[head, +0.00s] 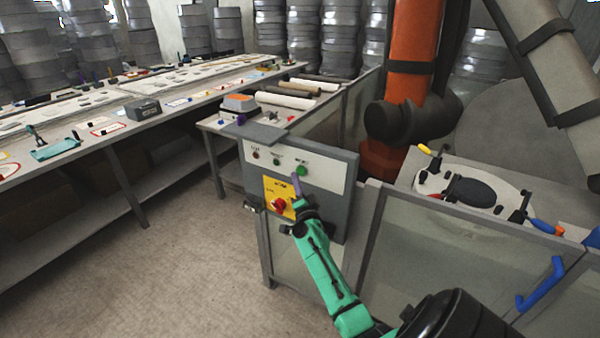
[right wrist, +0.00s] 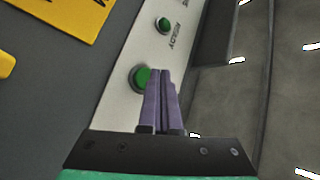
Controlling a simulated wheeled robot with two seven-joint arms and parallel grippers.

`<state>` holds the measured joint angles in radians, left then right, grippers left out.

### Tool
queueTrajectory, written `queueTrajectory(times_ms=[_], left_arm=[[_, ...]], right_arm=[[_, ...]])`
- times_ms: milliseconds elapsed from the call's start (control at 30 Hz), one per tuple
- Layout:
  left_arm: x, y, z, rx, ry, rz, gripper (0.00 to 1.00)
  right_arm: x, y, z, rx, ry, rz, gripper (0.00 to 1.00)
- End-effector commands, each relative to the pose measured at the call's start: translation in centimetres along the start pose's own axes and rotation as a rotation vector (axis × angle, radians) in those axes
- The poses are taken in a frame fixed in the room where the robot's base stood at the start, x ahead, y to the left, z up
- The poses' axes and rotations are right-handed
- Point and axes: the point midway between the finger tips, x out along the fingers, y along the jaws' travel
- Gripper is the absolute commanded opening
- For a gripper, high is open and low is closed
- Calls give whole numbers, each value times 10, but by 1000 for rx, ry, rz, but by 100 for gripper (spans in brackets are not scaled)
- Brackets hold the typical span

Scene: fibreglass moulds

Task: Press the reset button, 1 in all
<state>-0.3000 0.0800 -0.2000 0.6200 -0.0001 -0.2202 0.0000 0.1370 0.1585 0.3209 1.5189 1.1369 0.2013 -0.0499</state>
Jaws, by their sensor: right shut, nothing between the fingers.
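My left gripper is not in view.
A smaller green light (right wrist: 163,25) marked READY and a dark reddish light (head: 256,155) share the strip. A red emergency knob (head: 279,205) on a yellow plate (head: 270,187) is close below my gripper. Fence panels (head: 425,245) flank the box. A long workbench (head: 100,135) stands left.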

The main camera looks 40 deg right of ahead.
Motion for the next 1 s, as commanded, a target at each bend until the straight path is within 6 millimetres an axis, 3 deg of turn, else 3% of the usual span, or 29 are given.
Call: queueTrajectory(times_ms=[500, 1000], left_arm=[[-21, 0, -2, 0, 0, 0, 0], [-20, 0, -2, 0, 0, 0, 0]], right_arm=[[-33, -25, 24, 1, -2, 0, 0], [-33, -24, 24, 1, -1, 0, 0]])
